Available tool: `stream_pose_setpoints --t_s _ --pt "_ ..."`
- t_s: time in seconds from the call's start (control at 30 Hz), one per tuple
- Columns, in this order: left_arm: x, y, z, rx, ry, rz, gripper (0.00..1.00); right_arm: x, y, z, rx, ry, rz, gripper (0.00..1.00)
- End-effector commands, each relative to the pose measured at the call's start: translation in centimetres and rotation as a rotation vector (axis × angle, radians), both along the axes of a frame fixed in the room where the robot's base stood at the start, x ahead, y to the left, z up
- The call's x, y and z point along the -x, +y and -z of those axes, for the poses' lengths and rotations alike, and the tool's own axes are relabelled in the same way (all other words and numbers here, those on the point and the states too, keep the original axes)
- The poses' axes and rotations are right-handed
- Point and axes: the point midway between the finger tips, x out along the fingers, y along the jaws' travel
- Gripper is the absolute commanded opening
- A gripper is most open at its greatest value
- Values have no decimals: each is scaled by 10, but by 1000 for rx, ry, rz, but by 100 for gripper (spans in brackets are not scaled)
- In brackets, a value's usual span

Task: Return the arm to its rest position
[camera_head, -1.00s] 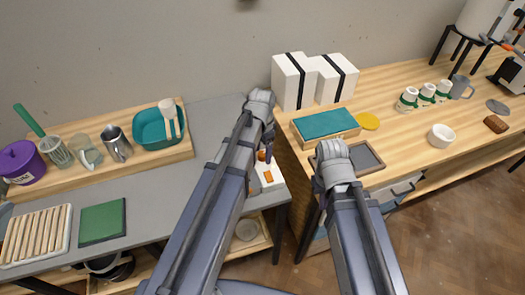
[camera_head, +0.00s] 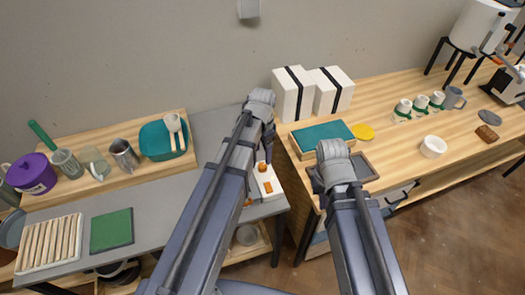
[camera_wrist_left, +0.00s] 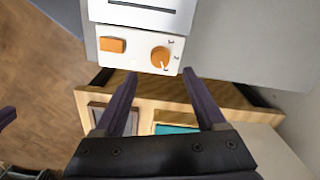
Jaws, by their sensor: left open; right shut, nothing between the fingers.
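My left gripper (camera_wrist_left: 160,74) is open and empty in the left wrist view, its two dark fingers apart in front of a white device (camera_wrist_left: 108,18) with orange controls. In the head view the left arm reaches up the middle, and its gripper (camera_head: 268,140) hangs above the white device (camera_head: 276,188), mostly hidden by the wrist. My right arm reaches to the front edge of the wooden table. Its gripper (camera_head: 316,182) is a small dark shape beside the wrist, largely hidden, with nothing seen in it.
The wooden table (camera_head: 395,135) bears white boxes (camera_head: 293,90), a teal-topped block (camera_head: 322,134), a dark-framed tray (camera_head: 365,166) and a white bowl (camera_head: 433,146).

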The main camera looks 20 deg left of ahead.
Motion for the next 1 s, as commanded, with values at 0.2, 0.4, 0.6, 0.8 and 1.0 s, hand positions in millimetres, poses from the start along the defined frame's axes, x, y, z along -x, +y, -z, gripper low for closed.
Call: stream_pose_setpoints --t_s 0.2,0.4,0.6,0.8,1.0 --pt "0 0 -11 0 0 0 73 0 0 -11 0 0 0 0" --pt "0 0 -10 0 0 0 73 0 0 -10 0 0 0 0" --pt "0 0 -10 0 0 0 73 0 0 -10 0 0 0 0" --pt "36 -33 -10 -21 10 -73 73 0 0 -10 0 0 0 0" --pt "107 -83 -10 -76 13 -262 73 0 0 -10 0 0 0 0"
